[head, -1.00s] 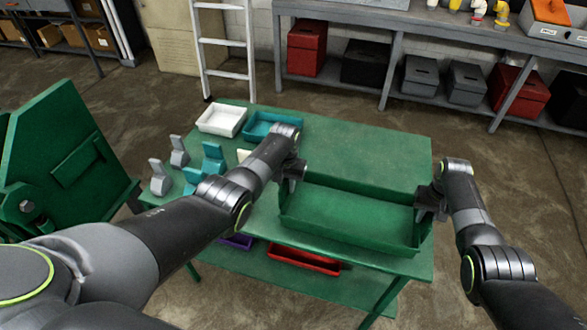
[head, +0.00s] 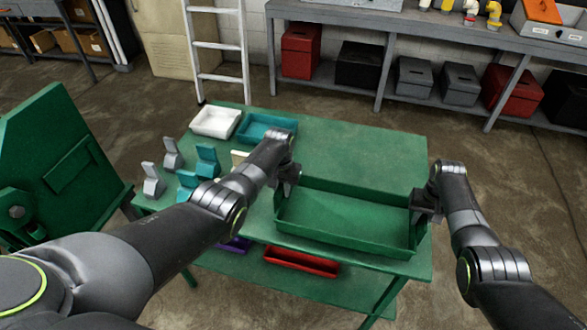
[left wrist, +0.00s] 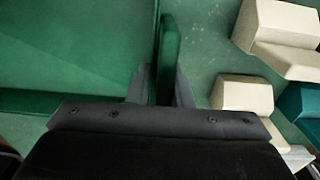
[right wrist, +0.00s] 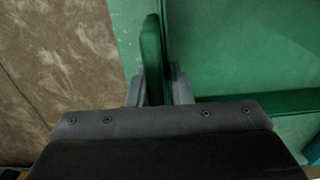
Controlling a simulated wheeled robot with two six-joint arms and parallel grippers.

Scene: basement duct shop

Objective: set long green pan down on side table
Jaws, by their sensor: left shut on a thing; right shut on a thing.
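The long green pan (head: 345,223) is level over the front right part of the green side table (head: 370,150). I cannot tell whether its bottom touches the tabletop or is slightly above it. My left gripper (head: 285,184) is shut on the pan's left end; the left wrist view shows the end wall (left wrist: 170,45) between its fingers. My right gripper (head: 424,210) is shut on the pan's right end; the right wrist view shows that end wall (right wrist: 152,50) between its fingers. The pan looks empty.
A white tray (head: 216,122) and a teal tray (head: 262,127) stand at the table's back left. Several grey and teal angled pieces (head: 206,160) and cream ones (left wrist: 243,93) are left of the pan. A red tray (head: 302,262) is on the lower shelf. The tabletop behind the pan is clear.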

